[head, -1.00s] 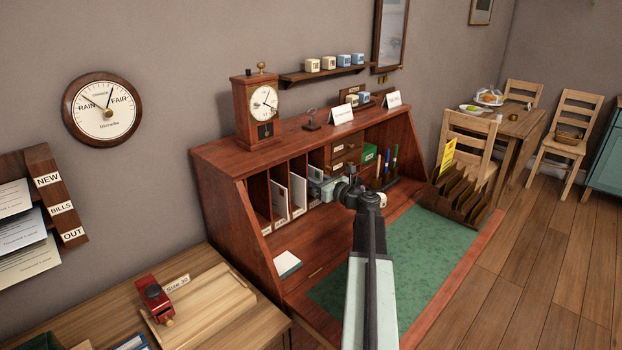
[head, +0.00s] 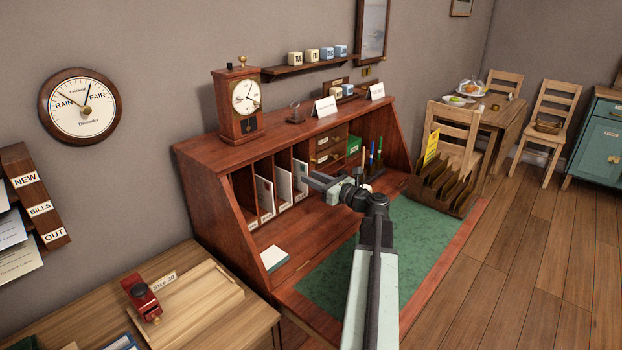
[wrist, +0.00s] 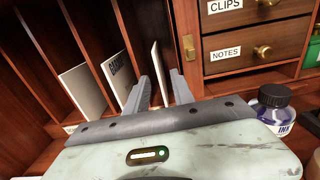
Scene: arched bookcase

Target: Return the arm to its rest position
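My arm reaches over the green writing surface (head: 425,226) of the red-brown desk. My gripper (head: 312,180) is in front of the pigeonholes, pointing left in the head view. In the wrist view its two grey fingers (wrist: 160,92) stand apart, with a gap between them. No held object can be made out. A pale upright card (wrist: 156,68) shows beyond the gap, apparently in a slot. The exact distance from the fingertips to the dividers cannot be told.
Several upright letters (head: 283,184) fill the slots. Small drawers (head: 329,157) and an ink bottle (wrist: 271,108) are close on the right. A letter rack (head: 447,187) stands on the desk's right. A clock (head: 239,101) is on top.

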